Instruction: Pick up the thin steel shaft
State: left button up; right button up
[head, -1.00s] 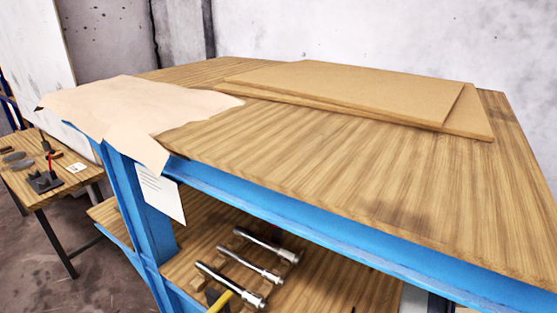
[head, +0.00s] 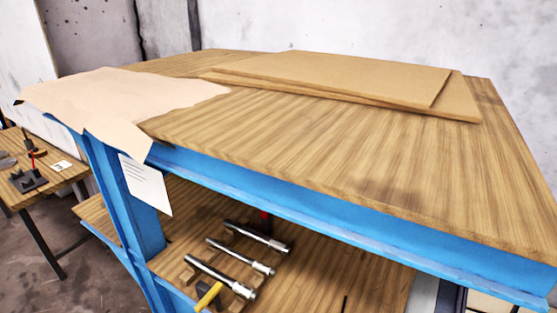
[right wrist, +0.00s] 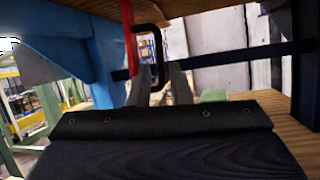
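In the head view three steel shafts lie roughly side by side on the workbench's lower shelf, on small wooden supports. The middle one (head: 238,255) looks the thinnest. A thicker shaft (head: 220,275) lies in front of it and another (head: 256,236) behind it. Neither gripper shows in the head view. In the right wrist view my right gripper (right wrist: 160,78) has its two grey fingers apart, with no shaft between them. It is under the tabletop, above a wooden surface. No shaft shows in that view.
The blue-framed workbench top (head: 330,150) overhangs the shelf. A yellow handle (head: 208,297) lies beside the front shaft. A black hook-shaped part (right wrist: 152,38) and a red bar (right wrist: 128,38) stand beyond my right fingers. A blue post (right wrist: 92,70) is at left.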

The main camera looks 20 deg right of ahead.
aim_at(267, 270)
jog(key=k+j, duration=0.3)
jog(key=k, duration=0.15)
jog(key=k+j, duration=0.35)
jog(key=k, duration=0.1)
